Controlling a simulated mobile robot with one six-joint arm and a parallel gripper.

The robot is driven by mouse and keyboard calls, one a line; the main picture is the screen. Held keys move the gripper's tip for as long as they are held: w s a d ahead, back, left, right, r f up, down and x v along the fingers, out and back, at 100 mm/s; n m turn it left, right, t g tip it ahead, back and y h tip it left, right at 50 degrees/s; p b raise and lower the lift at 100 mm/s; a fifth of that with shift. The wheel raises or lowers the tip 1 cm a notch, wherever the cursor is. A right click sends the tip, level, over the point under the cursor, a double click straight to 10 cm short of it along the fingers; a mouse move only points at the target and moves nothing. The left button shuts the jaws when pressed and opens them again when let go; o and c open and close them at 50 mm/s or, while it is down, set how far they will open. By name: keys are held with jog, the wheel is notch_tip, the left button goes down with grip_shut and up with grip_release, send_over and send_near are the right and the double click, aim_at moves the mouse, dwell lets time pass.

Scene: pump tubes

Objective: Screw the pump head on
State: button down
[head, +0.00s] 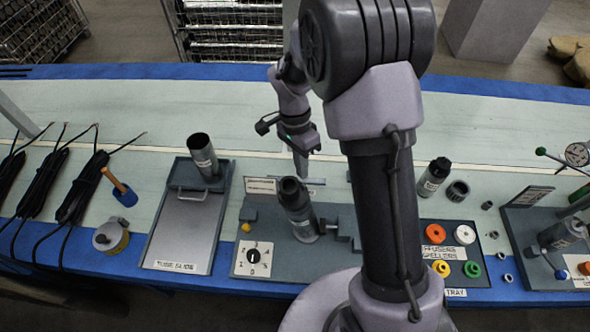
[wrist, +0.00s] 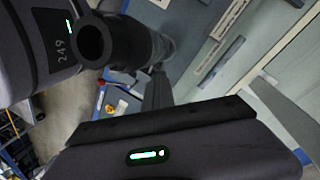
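A dark tube (head: 296,205) with an open top stands in the clamp fixture (head: 262,232) at the middle of the bench. An open-ended tube also shows at the upper left of the wrist view (wrist: 93,43), probably the same one. A black-topped cylinder (head: 435,177), possibly the pump head, stands on the bench to the right of my arm. My gripper (head: 302,172) points down just behind the top of the clamped tube. Its fingers look apart with nothing between them in the wrist view (wrist: 205,78).
A second dark tube (head: 202,155) stands on the tube slide (head: 185,235) at the left. A tray (head: 470,291) with colored rings, a short dark ring (head: 458,190) and a gauge fixture (head: 535,225) are at the right. Cable bundles (head: 80,190) lie far left.

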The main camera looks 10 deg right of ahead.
jog(key=d+m+b, duration=0.1)
jog(key=s+m+y+b, duration=0.1)
jog(key=m, duration=0.1)
jog(key=shift+s+d+r+t+b, duration=0.15)
jog(key=shift+s+d+t+b, duration=0.05)
jog(key=shift+d+t+b, duration=0.15)
jog(key=shift+m, duration=0.3)
